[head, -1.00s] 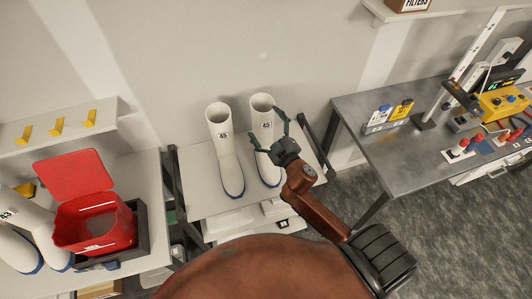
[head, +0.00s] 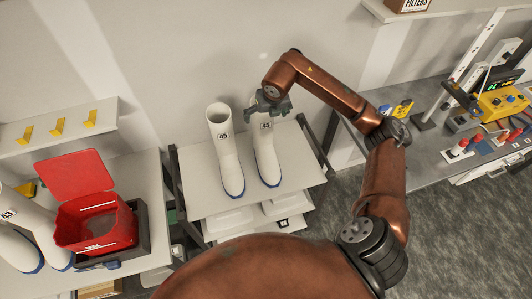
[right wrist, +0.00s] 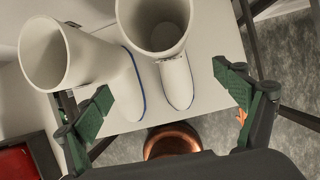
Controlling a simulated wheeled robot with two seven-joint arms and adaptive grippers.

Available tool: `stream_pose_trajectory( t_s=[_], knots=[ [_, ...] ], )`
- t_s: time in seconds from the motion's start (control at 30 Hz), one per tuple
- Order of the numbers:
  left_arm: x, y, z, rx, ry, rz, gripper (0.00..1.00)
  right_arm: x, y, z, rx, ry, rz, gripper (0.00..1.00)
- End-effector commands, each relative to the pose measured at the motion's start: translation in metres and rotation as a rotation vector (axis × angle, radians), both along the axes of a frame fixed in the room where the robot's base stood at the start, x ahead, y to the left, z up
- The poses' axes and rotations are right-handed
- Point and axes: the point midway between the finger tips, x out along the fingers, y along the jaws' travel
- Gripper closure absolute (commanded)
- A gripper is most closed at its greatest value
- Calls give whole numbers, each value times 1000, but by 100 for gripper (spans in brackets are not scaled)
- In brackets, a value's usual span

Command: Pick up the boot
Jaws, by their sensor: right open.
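Two white boots with blue-edged soles stand upright side by side on a small grey stand. The right boot (head: 266,155), marked 45, has its top partly hidden by my right gripper (head: 268,108). The left boot (head: 227,160), also marked 45, stands clear of the gripper. In the right wrist view my right gripper (right wrist: 166,95) is open, with green finger pads spread wide. The right boot (right wrist: 177,80) shows between and beyond the fingers; contact cannot be told. The left boot (right wrist: 108,65) is at the left. My left gripper is not in view.
A red open bin (head: 97,226) sits in a dark tray on the left table, beside white boots marked 43 (head: 38,222). A metal bench (head: 455,155) with instruments is on the right. A wall shelf (head: 75,150) with yellow hooks is at the left.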

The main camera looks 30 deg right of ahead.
Motion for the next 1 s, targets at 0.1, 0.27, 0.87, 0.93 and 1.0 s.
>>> stream_pose_trajectory(
  t_s=[0.1, 0.27, 0.87, 0.93, 1.0],
  knots=[
    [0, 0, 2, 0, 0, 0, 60, 2, -13, -2, -33, 8, -29, 10],
    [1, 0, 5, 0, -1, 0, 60, 8, -15, -18, -32, 9, -30, 10],
    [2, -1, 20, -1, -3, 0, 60, 35, -21, -66, -31, 7, -25, 10],
    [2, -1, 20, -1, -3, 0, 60, 35, -21, -66, -31, 7, -25, 10],
    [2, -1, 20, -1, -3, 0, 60, 35, -21, -65, -31, 7, -25, 13]
  ],
)
